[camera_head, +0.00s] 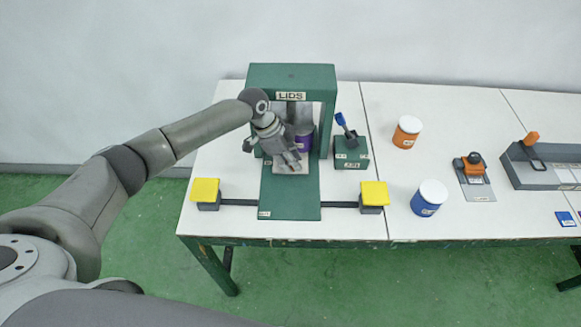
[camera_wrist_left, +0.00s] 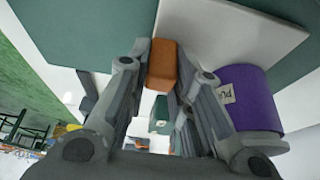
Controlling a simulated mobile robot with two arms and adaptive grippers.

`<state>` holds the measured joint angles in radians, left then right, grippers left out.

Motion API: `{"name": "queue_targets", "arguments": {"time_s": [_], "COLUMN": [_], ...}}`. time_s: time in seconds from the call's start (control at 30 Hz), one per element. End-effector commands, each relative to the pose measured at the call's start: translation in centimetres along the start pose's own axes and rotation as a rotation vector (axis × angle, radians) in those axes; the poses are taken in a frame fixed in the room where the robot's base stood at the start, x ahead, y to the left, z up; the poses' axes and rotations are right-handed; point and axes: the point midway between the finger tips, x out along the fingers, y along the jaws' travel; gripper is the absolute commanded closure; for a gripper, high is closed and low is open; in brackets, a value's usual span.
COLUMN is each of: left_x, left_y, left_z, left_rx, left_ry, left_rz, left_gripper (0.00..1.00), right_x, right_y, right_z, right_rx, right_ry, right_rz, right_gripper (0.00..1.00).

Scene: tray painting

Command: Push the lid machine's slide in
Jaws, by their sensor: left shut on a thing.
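The green lid machine (camera_head: 290,75), marked LIDS, stands at the back of the table, with its green base (camera_head: 290,205) reaching toward the front edge. Its pale slide plate (camera_head: 283,168) lies on the base at the front of the arch and also shows in the left wrist view (camera_wrist_left: 225,30). A purple can (camera_head: 304,142) stands at the slide under the arch, partly hidden by my left gripper (camera_head: 292,163). In the left wrist view, my gripper is shut on an orange block (camera_wrist_left: 162,64) at the plate's edge, apparently the slide's handle. My right gripper is not in view.
Yellow pads (camera_head: 205,189) (camera_head: 374,192) flank the base on dark bars. A green box with a blue lever (camera_head: 345,123) stands close right. An orange can (camera_head: 407,134), a blue can (camera_head: 428,200), an orange-handled tool (camera_head: 474,170) and a grey box (camera_head: 530,172) are farther right.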

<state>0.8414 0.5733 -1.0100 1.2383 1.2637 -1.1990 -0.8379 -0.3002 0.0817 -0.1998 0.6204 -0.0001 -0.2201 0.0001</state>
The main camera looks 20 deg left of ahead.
Motion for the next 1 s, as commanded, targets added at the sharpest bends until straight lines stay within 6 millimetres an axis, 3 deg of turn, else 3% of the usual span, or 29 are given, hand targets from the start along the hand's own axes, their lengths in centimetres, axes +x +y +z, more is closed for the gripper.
{"name": "queue_targets", "arguments": {"time_s": [0.17,0.2,0.33,0.73,0.87,1.0], "left_x": [0.0,0.0,0.0,-0.5,-2.4,-5.4], "left_y": [0.1,0.1,0.1,0.0,0.0,-0.1], "left_z": [0.0,0.0,0.0,-0.1,0.0,0.0], "left_rx": [-0.001,-0.001,-0.001,0.000,0.001,0.001], "left_ry": [0.000,0.000,0.000,0.002,0.002,0.001], "left_rz": [0.001,0.001,0.001,0.000,-0.002,-0.003], "left_gripper": [1.00,0.75,0.58,0.57,0.57,0.57], "right_x": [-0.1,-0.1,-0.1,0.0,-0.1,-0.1], "right_y": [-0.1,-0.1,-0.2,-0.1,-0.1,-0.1], "right_z": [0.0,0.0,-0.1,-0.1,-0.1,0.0], "right_rx": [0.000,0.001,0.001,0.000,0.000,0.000], "right_ry": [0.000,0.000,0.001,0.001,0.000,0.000], "right_rz": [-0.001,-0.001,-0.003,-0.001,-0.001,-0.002], "right_gripper": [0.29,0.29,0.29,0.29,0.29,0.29]}}
